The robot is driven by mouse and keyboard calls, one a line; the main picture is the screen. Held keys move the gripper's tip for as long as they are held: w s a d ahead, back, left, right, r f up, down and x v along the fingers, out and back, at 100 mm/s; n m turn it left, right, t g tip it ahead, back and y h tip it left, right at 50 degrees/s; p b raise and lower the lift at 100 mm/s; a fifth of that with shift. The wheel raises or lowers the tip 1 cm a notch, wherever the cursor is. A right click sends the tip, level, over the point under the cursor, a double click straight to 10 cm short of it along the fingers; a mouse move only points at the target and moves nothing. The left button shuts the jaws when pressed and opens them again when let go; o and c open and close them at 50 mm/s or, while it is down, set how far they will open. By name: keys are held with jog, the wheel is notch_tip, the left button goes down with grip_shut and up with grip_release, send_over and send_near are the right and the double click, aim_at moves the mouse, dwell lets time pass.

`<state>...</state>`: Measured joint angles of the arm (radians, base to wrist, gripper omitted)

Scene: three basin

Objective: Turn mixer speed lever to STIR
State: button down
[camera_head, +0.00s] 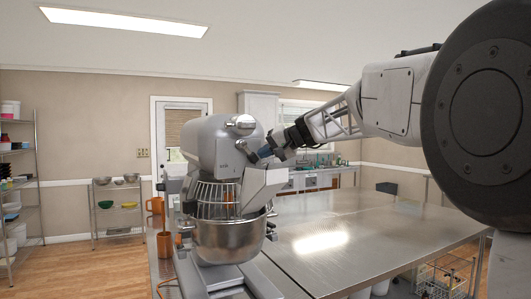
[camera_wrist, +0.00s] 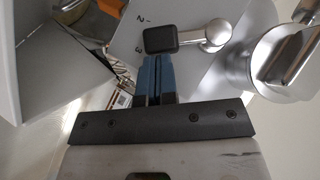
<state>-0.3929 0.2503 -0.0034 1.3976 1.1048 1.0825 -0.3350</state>
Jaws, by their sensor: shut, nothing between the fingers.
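The stand mixer (camera_head: 212,145) is silver-grey, with a wire guard over a steel bowl (camera_head: 228,240). It stands left of centre in the head view. In the wrist view, the speed lever (camera_wrist: 205,35) is a short metal arm with a round hub at its right and a black end (camera_wrist: 160,39) pointing left. The marks "2" and "3" show left of it on the grey housing; no STIR label is readable. My gripper (camera_wrist: 154,60) is shut and empty, its blue fingertips right at the lower edge of the black end. I cannot tell whether they touch. It reaches the mixer's right side in the head view (camera_head: 265,153).
A steel worktable (camera_head: 360,235) spreads right of the mixer, mostly clear. A large round metal knob or hub (camera_wrist: 283,62) sits right of the lever in the wrist view. Shelving (camera_head: 118,187) stands at the left wall.

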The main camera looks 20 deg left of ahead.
jog(key=shift+s+a+f+m+g+y, duration=0.15)
jog(key=shift+f+m+g+y, duration=0.15)
jog(key=shift+f+m+y, duration=0.15)
jog(key=shift+r, duration=0.15)
dwell(0.3)
jog(key=w+r+v, duration=0.1)
jog(key=w+v, duration=0.1)
jog(key=v, duration=1.1)
jog(key=shift+w, duration=0.3)
jog(key=shift+a, duration=0.15)
